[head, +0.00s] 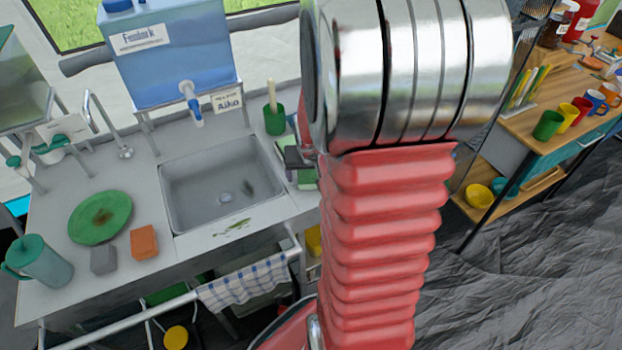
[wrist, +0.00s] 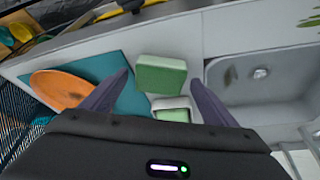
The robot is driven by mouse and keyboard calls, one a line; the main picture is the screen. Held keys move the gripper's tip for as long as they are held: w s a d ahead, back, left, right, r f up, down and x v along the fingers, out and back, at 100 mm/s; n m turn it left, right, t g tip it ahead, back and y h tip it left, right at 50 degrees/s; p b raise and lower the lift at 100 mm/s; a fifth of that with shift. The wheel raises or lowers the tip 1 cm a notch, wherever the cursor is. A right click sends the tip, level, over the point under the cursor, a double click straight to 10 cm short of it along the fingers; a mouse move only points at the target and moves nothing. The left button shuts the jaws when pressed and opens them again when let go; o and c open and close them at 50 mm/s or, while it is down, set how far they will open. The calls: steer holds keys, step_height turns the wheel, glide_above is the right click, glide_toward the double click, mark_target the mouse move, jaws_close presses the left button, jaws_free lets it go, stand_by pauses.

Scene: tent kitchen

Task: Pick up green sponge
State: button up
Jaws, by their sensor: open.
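In the wrist view a green sponge-like block (wrist: 160,76) lies on the counter beside the sink, near a teal mat. A second, smaller green piece with a pale top (wrist: 172,108) lies just nearer to me. I cannot tell for certain which is the sponge. My gripper (wrist: 160,78) is open and above them. Its two dark fingers stand left and right of the green pieces, with nothing held. In the head view my gripper (head: 297,158) is a small dark shape at the sink's right edge, mostly hidden by my arm. A bit of green (head: 307,182) shows beneath it.
The sink (head: 225,185) is to the left. An orange plate (wrist: 60,88) lies on the teal mat (wrist: 128,98). A green cup with a brush (head: 275,122) stands behind. A green plate (head: 100,218), orange block (head: 144,242) and grey block (head: 103,259) are farther left.

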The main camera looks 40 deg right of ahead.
mark_target(311, 177)
steer(key=shift+c, duration=0.3)
steer(key=c, duration=1.1)
steer(key=shift+r, duration=0.1)
step_height(311, 177, up, 10)
